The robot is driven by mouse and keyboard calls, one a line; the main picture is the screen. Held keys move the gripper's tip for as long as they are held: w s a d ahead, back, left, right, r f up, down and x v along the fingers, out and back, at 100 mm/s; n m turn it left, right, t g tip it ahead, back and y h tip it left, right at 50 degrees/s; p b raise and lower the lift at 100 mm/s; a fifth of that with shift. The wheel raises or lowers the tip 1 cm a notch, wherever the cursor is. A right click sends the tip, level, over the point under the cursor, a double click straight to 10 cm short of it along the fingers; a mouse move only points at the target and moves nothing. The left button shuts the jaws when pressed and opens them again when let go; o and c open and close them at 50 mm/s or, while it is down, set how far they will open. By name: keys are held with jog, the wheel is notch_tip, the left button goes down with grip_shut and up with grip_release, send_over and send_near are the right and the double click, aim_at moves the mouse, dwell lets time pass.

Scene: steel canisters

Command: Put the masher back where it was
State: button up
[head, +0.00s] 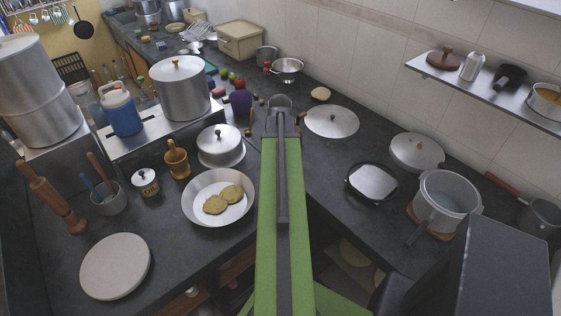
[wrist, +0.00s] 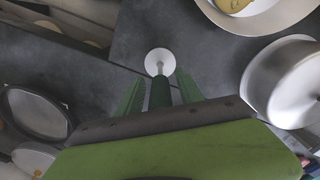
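The masher shows in the wrist view as a pale round disc (wrist: 159,61) with a thin stem and a dark handle (wrist: 160,94). The handle points up toward the camera. My gripper (wrist: 160,78) has one green finger on each side of the handle, with a narrow gap seen on both sides, so it looks open around it. The disc is over the dark counter; whether it touches the counter I cannot tell. In the head view my green arm reaches away over the counter and hides the masher and the fingers.
A wide pan with flat yellow pieces (head: 190,211) and a lidded pot (head: 221,158) stand left of my arm. A steel lid (head: 331,121) and a black-rimmed square pan (head: 372,184) lie to the right. A large pot (head: 447,205) stands further right. Small fruits and a strainer (head: 287,70) are beyond.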

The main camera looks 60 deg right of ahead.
notch_tip(320, 180, up, 12)
jog(key=p, duration=1.2)
jog(key=shift+r, duration=0.25)
jog(key=shift+f, duration=0.1)
